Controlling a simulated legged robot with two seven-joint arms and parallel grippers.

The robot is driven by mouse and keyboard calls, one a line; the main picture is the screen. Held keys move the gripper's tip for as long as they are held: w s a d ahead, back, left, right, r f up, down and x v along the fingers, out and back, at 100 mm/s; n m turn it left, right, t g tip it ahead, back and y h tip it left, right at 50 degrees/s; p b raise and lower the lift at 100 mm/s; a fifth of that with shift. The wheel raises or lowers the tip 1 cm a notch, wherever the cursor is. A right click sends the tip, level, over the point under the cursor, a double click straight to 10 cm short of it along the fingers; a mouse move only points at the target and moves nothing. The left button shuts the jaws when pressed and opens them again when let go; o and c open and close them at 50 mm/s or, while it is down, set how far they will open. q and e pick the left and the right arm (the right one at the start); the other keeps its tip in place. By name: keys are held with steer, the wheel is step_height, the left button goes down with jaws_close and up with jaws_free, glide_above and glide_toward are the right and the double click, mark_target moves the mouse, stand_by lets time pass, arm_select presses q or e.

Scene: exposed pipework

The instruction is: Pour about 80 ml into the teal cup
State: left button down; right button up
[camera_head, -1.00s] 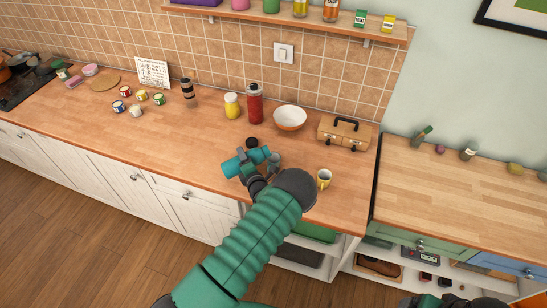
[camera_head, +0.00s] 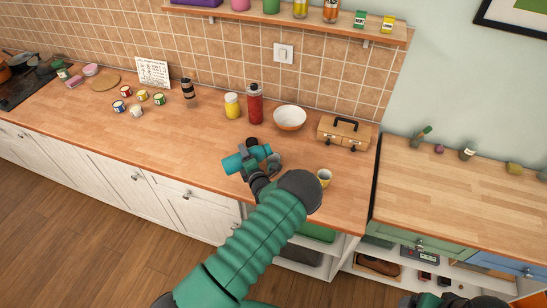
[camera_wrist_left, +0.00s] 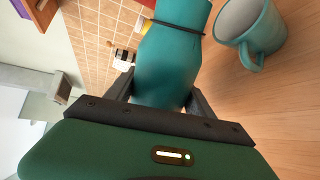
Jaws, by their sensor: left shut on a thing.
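My left gripper (camera_head: 256,170) is shut on a teal bottle (camera_head: 234,162), held tilted close to level above the counter. The bottle also fills the upper middle of the left wrist view (camera_wrist_left: 172,62), with a dark band around it; its far end is cut off there. The teal cup (camera_wrist_left: 254,28) stands upright on the counter beside the bottle in the left wrist view, its handle towards the gripper. I cannot make out its contents. In the head view the cup is largely hidden by my gripper. Dark parts of my right arm show at the lower right edge; its fingers are unclear.
Behind are a white bowl (camera_head: 290,119), a red bottle (camera_head: 255,104), a yellow jar (camera_head: 232,106) and a wooden box (camera_head: 343,133). Several small tins stand left. The counter's middle left is clear.

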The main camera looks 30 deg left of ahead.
arm_select(q)
steer(key=shift+w+r, duration=0.1)
steer(key=shift+r, duration=0.15)
steer(key=shift+m, duration=0.5)
stand_by(0.9)
steer(key=shift+w+d+f+g+b, duration=0.1)
steer(key=shift+d+g+b, duration=0.2)
steer(key=shift+b, duration=0.1)
stand_by(0.8)
steer(key=shift+w+d+r+m, duration=0.1)
steer(key=shift+w+r+m, duration=0.15)
steer(key=shift+m, duration=0.15)
stand_by(0.5)
